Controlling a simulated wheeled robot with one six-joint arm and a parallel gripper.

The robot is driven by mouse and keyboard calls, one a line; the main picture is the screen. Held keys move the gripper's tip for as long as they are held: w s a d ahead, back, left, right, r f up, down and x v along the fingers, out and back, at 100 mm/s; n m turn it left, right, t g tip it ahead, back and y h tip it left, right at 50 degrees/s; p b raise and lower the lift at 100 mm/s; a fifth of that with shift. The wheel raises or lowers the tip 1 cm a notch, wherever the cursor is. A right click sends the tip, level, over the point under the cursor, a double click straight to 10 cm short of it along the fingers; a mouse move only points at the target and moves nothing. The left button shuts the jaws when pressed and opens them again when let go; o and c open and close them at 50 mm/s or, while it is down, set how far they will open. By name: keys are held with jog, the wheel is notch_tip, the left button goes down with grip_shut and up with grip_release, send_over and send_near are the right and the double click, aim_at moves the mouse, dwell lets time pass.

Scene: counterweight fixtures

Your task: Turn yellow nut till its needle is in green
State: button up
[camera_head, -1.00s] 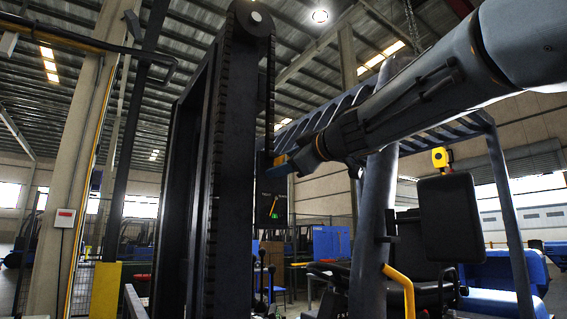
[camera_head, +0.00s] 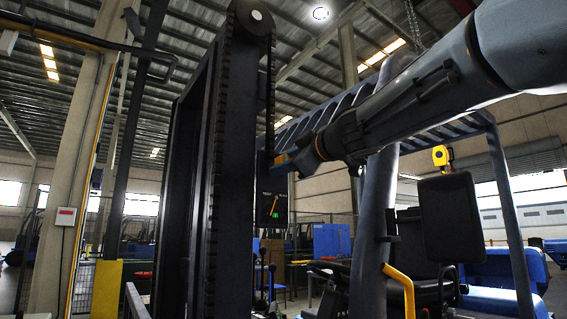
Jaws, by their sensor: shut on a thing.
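My gripper (camera_head: 283,166) reaches in from the upper right to a dark fixture at the right side of the tall black mast (camera_head: 235,150). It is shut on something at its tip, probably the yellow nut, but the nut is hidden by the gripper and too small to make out. Just below is a small dark gauge (camera_head: 272,207) with a yellow needle (camera_head: 273,206) and a green patch (camera_head: 274,213) at its bottom. The needle slants, its lower end close to the left part of the green; I cannot tell exactly whether it lies inside.
A dark seat or cab part (camera_head: 449,228) and a yellow curved handrail (camera_head: 399,285) stand at the lower right, under my arm. A blue-grey post (camera_head: 377,220) rises close beside the arm. A concrete column (camera_head: 70,170) is at the left.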

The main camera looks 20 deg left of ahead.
jog(key=n+p, duration=0.2)
jog(key=n, duration=0.3)
jog(key=shift+n, duration=0.4)
jog(key=n, duration=0.5)
jog(key=shift+n, duration=0.4)
jog(key=o, duration=1)
jog(key=shift+r, duration=0.1)
jog(key=shift+o, duration=0.2)
jog(key=shift+d, duration=0.1)
